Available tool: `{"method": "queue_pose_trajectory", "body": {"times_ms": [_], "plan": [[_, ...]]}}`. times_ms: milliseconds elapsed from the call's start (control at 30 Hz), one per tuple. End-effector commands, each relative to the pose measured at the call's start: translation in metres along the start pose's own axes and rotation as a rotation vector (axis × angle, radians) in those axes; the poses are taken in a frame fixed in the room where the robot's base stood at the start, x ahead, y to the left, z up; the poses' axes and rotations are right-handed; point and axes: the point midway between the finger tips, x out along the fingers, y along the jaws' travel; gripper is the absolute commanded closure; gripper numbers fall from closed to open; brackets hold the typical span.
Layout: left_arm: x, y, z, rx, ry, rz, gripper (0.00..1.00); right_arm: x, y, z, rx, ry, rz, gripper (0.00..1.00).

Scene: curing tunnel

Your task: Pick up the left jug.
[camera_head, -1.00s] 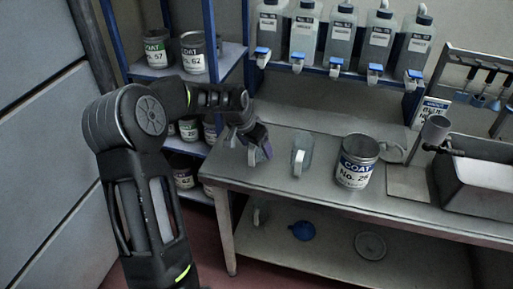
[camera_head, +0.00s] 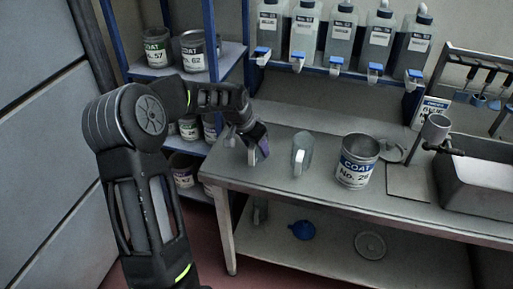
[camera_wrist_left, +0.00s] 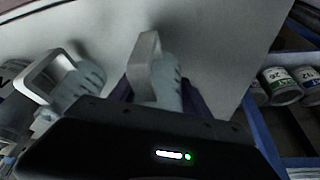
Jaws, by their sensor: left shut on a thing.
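The left jug stands at the left end of the metal bench, mostly hidden by my left gripper (camera_head: 256,150) in the head view. In the left wrist view the left jug (camera_wrist_left: 165,80) is a clear grey jug with a pale handle, between my fingers. My left gripper is shut on it. A second clear jug (camera_head: 302,152) with a white handle stands to the right, apart from the gripper; it also shows in the left wrist view (camera_wrist_left: 80,85). I cannot tell whether the held jug still touches the bench. My right gripper is not in view.
A coat can (camera_head: 357,162) stands right of the second jug on the bench (camera_head: 270,185). A sink (camera_head: 485,180) is at the far right. Blue-capped bottles (camera_head: 342,40) line the shelf above. A blue rack (camera_head: 222,62) with cans is behind my arm. The lower shelf holds a blue funnel (camera_head: 302,230).

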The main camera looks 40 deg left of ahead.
Motion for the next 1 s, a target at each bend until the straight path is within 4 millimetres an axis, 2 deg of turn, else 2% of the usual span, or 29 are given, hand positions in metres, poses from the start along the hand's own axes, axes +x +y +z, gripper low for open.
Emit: {"method": "queue_pose_trajectory", "body": {"times_ms": [33, 167, 400, 533, 667, 1000], "plan": [[0.0, 0.0, 0.0, 0.0, 0.0, 0.0, 0.75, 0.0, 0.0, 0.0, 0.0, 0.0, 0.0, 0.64], [0.0, 0.0, 0.0, 0.0, 0.0, 0.0, 0.85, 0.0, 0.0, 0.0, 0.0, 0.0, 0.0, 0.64], [-0.001, 0.0, -0.001, 0.0, 0.001, 0.0, 0.86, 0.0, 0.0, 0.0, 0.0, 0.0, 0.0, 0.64], [-0.007, -0.001, -0.004, 0.0, 0.002, -0.002, 0.86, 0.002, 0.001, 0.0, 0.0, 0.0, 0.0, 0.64], [-0.024, -0.001, -0.011, 0.001, 0.004, -0.003, 0.86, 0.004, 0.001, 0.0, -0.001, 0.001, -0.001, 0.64], [-0.081, 0.0, -0.035, 0.0, 0.003, -0.001, 0.86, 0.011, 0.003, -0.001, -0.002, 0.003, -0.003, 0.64]]}}
